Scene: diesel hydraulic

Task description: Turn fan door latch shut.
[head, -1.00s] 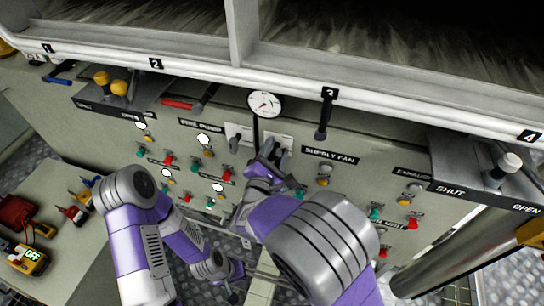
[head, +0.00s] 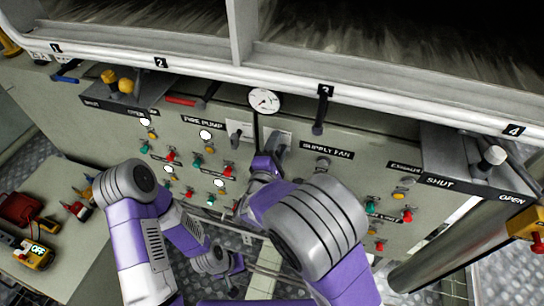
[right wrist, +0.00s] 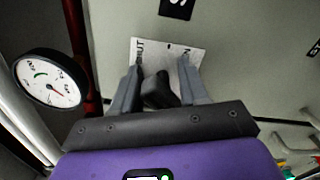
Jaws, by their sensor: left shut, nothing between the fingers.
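The fan door latch is a black handle on a white plate (head: 287,137), left of the SUPPLY FAN label in the head view. In the right wrist view the latch handle (right wrist: 158,90) stands in front of the plate (right wrist: 186,53), which reads SHUT at its left edge. My right gripper (right wrist: 163,88) is open, with one finger on each side of the handle. Whether either finger touches it I cannot tell. In the head view the right gripper (head: 273,149) is small and partly hidden by its own wrist. My left gripper (head: 238,264) is shut and empty, low before the panel.
A second latch (head: 236,132) sits left of the gauge pipe. The round gauge (head: 265,101) is above. A hanging black lever (head: 321,112) is to the right. Several lit switches and knobs cover the panel. A bench (head: 62,215) with tools is at the left.

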